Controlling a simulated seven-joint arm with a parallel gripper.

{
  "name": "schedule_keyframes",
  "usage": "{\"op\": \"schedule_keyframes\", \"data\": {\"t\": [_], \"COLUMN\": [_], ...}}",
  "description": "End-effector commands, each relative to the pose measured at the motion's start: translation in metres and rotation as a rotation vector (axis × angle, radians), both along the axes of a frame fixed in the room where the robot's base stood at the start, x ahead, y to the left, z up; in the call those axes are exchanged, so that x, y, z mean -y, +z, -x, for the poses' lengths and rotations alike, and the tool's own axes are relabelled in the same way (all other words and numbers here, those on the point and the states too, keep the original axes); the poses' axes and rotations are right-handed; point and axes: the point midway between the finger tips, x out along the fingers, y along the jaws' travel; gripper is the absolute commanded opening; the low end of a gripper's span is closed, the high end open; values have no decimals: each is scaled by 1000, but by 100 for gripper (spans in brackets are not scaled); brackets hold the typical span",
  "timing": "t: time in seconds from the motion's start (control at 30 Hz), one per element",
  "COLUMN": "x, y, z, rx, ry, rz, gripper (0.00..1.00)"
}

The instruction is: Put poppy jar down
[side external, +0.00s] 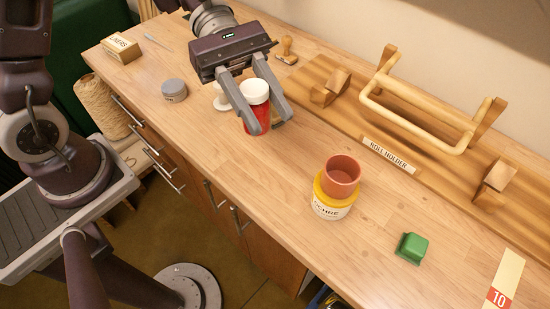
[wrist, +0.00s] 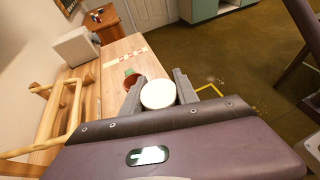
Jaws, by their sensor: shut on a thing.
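The poppy jar is a red jar (side external: 262,124) with a white lid (side external: 255,91), upright between the fingers of my gripper (side external: 266,119). The fingers are shut on it from both sides. In the wrist view the white lid (wrist: 158,94) fills the space between the fingertips and hides the jar's body. The jar is over the wooden table (side external: 215,150), left of the roll holder. I cannot tell whether its base touches the tabletop.
An ochre jar (side external: 331,207) has a terracotta cup (side external: 341,176) on it. A green block (side external: 412,248), grey jar (side external: 174,90), white object (side external: 221,98), wooden stamp (side external: 287,51) and box (side external: 120,48) stand around. The roll holder (side external: 389,167) lines the back. The front middle is clear.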

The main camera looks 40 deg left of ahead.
Motion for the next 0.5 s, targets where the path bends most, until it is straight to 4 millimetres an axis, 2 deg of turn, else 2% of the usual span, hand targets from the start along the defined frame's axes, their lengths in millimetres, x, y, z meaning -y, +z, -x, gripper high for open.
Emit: {"op": "schedule_keyframes", "data": {"t": [0.27,0.3,0.5], "x": [8,8,8], "y": [21,9,-22], "z": [-46,-45,-45], "rx": [3,-6,-2], "ry": [279,275,270], "rz": [0,-1,0], "gripper": [0,0,0]}}
